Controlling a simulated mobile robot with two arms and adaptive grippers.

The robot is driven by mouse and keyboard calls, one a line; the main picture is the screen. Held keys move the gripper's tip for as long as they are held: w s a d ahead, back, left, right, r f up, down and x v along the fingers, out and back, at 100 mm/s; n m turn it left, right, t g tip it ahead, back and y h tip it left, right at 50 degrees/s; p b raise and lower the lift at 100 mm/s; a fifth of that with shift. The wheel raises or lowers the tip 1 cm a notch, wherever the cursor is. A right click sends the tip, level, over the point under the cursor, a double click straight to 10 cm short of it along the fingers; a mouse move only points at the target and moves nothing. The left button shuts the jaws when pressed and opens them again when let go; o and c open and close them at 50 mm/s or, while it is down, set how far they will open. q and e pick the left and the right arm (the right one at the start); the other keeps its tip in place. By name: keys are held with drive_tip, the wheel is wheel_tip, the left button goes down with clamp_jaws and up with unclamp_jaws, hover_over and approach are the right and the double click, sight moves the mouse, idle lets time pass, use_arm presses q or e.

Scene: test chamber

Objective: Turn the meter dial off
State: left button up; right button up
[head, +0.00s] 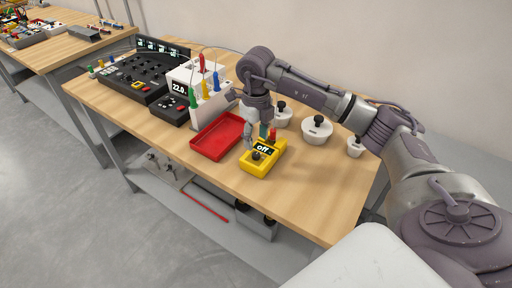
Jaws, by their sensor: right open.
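A yellow meter (264,163) sits on the wooden table near its front edge. Its small screen (264,147) reads "off". A black dial (256,156) is on its front face. My right gripper (254,146) is over the meter, pointing down, with its fingers close to the dial. It is open, and I cannot tell whether a finger touches the dial. Green and red plugs stand at the back of the meter, partly behind the gripper. My left gripper is not in view.
A red tray (218,136) lies just left of the meter. Several white weights with black knobs (317,130) stand to the right. A white device with coloured plugs (197,78) and a black console (144,75) stand at the left. The table's front right is clear.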

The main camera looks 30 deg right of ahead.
sight(255, 154)
wheel_tip(255, 154, up, 6)
drive_tip(key=shift+r, duration=0.15)
drive_tip(key=shift+a, duration=0.1)
idle(0.5)
